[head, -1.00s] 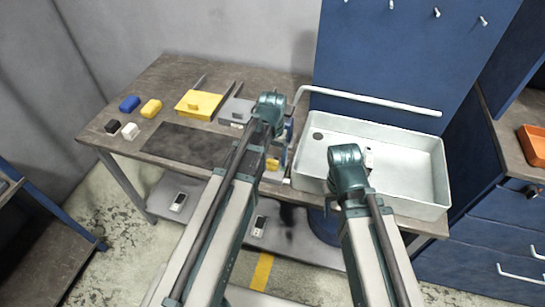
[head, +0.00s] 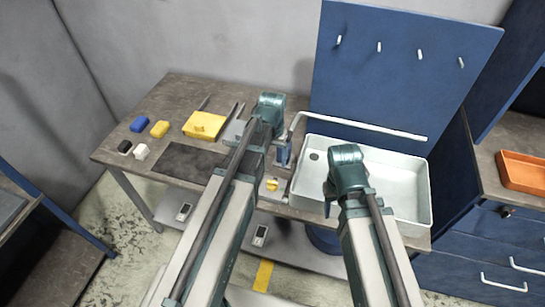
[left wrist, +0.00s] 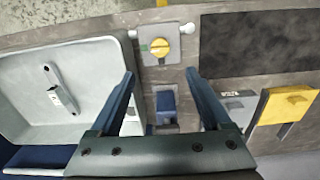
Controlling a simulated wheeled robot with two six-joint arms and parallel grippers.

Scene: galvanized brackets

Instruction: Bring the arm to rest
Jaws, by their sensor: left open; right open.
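My left arm reaches over the workbench in the head view. Its gripper (head: 283,155) points down, largely hidden behind its own wrist. In the left wrist view the left gripper (left wrist: 159,74) has its two dark blue fingers spread wide with nothing held between them. A small blue block-like object (left wrist: 166,103) stands on the bench beyond the gap. My right gripper (head: 329,196) hangs in front of the white sink basin (head: 415,208) in the head view. It is mostly hidden by its wrist, and no held thing shows.
A grey plate with a yellow knob (head: 272,185) lies between the dark mat (head: 190,163) and the basin. A yellow box (head: 204,124) and several small blocks sit at the bench's left. A blue pegboard (head: 400,70) stands behind. An orange tray (head: 522,171) is on the right cabinet.

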